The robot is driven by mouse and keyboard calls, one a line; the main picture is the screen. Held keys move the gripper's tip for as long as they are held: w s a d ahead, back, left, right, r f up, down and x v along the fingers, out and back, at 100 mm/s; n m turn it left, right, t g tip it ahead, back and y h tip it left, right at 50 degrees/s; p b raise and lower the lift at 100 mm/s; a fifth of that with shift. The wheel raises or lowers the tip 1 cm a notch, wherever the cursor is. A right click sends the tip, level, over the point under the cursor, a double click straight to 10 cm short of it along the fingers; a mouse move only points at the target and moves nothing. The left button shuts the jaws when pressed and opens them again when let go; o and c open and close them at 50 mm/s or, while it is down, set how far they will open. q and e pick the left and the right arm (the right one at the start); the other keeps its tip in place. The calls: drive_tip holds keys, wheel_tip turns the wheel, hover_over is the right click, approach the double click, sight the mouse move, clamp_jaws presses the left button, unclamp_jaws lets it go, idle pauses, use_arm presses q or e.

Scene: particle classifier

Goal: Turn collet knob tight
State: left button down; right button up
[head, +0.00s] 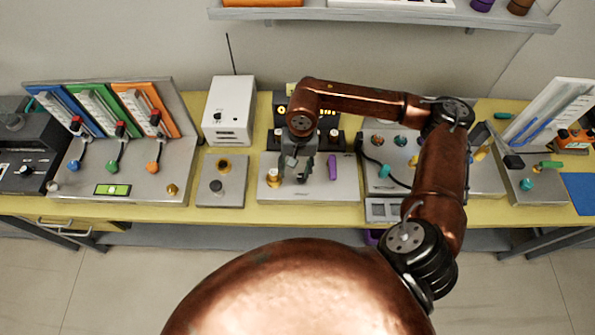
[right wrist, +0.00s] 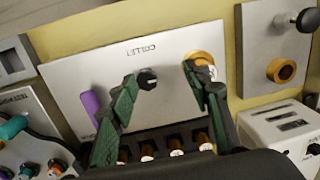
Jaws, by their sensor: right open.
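The silver plate marked COLLET (right wrist: 135,55) lies on the yellow bench and also shows in the head view (head: 318,190). In the right wrist view a small black knob (right wrist: 147,78) sits in its middle, a gold round knob (right wrist: 207,60) to the right and a purple handle (right wrist: 90,108) to the left. My right gripper (right wrist: 160,76) is open above the plate. The black knob shows between its fingers, nearer the left fingertip. The other fingertip overlaps the gold knob; I cannot tell whether it touches. In the head view the right gripper (head: 293,165) partly hides the plate's middle.
A rack of bottles (right wrist: 165,145) stands at the plate's back edge. A white box (head: 229,110) and a small panel with a gold ring (head: 220,182) are to the left. A panel with several knobs (head: 388,165) is to the right, partly behind my arm.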

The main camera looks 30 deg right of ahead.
sight(302, 177)
drive_tip(key=shift+w+d+h, duration=0.2)
drive_tip(key=shift+d+h, duration=0.05)
drive_tip(key=shift+d, duration=0.4)
drive_tip(key=shift+w+d+h, duration=0.15)
drive_tip(key=shift+d+h, duration=0.1)
drive_tip(key=shift+d, duration=0.35)
drive_tip(key=shift+d+f, duration=0.15)
drive_tip(key=shift+d, duration=0.15)
drive_tip(key=shift+f, duration=3.6)
drive_tip(key=shift+c, duration=0.5)
drive_tip(key=c, duration=1.1)
drive_tip(key=shift+o, duration=0.2)
